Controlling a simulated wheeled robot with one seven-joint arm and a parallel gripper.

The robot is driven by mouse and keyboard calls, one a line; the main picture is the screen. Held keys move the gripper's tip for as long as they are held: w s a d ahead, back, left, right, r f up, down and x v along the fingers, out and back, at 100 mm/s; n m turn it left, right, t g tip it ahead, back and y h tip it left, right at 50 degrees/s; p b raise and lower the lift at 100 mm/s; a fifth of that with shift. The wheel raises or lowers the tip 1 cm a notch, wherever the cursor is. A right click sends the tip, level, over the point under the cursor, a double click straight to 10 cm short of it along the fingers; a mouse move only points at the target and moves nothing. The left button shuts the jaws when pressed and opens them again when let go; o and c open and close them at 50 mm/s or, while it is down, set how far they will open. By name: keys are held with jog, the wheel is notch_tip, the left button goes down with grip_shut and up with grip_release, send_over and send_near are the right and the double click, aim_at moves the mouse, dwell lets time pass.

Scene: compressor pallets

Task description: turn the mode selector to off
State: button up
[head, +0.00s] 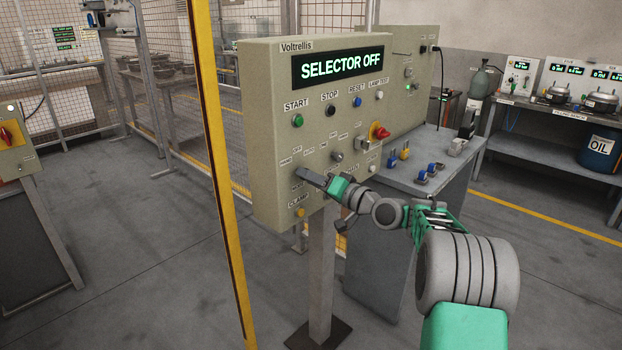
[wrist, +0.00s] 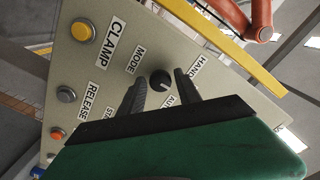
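The mode selector (wrist: 161,80) is a round black knob with a light pointer mark, seen in the wrist view between the MODE, HAND and partly hidden AUTO labels. The OFF label is hidden there. My gripper (wrist: 160,76) is open, with one finger on each side of the knob and a gap visible on both sides. The panel's display (head: 338,68) reads SELECTOR OFF in green.
A yellow CLAMP button (wrist: 83,30) and a grey RELEASE button (wrist: 66,94) lie near the knob. A bench with padlocks (head: 421,178) stands right.

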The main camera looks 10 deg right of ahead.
jog(key=shift+o, duration=1)
jog(key=b+v, duration=0.1)
jog(key=v, duration=0.6)
jog(key=shift+s+d, duration=0.25)
jog(key=shift+s, duration=0.05)
jog(key=s+a+f+n+g+h+p, duration=0.1)
jog(key=s+a+f+g+h+p, duration=0.15)
jog(key=s+a, duration=0.3)
jog(key=s+a+f+n+g+h+p, duration=0.2)
jog(key=s+a+g+h+p, duration=0.15)
jog(key=s, duration=0.35)
jog(key=s+d+f+g+h, duration=0.1)
jog(key=s+f+g+h, duration=0.1)
jog(key=s, duration=0.8)
jog(key=s+d+f+m+g+h+p, duration=0.1)
jog(key=s+d+f+g+h, duration=0.1)
jog(key=s, duration=0.7)
jog(key=shift+s+d+f+g+h, duration=0.3)
jog(key=shift+s+d+f+g, duration=0.05)
jog(key=shift+g, duration=0.35)
